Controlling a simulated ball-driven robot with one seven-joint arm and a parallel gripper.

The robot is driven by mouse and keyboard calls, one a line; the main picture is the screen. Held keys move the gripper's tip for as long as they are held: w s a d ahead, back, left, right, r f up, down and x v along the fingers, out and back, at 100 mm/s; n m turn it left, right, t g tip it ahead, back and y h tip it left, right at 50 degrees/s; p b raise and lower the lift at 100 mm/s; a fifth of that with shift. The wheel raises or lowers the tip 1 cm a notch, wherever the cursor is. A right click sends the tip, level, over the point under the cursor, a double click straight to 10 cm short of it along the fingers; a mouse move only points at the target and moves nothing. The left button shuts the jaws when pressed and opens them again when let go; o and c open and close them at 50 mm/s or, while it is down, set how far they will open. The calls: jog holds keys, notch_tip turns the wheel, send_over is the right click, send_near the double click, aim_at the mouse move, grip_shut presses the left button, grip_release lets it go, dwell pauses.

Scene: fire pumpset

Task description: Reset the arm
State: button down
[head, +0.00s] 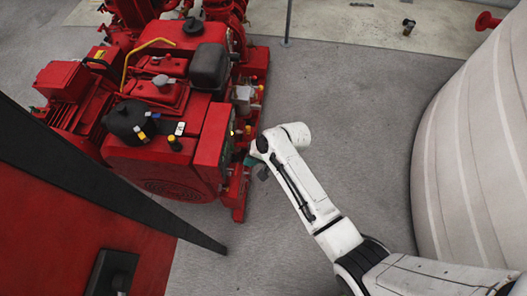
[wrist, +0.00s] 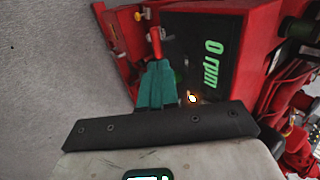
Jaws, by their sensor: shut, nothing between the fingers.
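My gripper (wrist: 155,68) shows in the wrist view with its teal fingers shut together and nothing between them. Its fingertips are close to a small red handle (wrist: 156,40) on the red machine; I cannot tell if they touch it. In the head view, my white arm reaches from the lower right to the right side of the red pumpset (head: 215,140). My gripper (head: 252,161) is a small teal patch there, mostly hidden by the wrist.
A dark panel with a green "0 rpm" display (wrist: 212,64) is right of the fingers. A large pale round tank (head: 480,150) stands at the right. A red block with a black beam (head: 90,180) fills the lower left.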

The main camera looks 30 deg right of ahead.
jog(key=v, duration=0.7)
jog(key=s+d+r+n+g+h, duration=0.1)
jog(key=s+d+r+n+h, duration=0.1)
jog(key=s, duration=0.6)
jog(key=s+d+r+n+g+h, duration=0.1)
jog(key=s+d, duration=0.3)
jog(key=s, duration=0.4)
jog(key=s+d+r+n+g+h, duration=0.1)
jog(key=s+d+r+n+h, duration=0.1)
jog(key=s, duration=0.7)
jog(key=shift+d+r+n+h, duration=0.35)
jog(key=shift+d+n, duration=0.35)
jog(key=shift+d, duration=0.35)
jog(key=shift+w+f, duration=0.1)
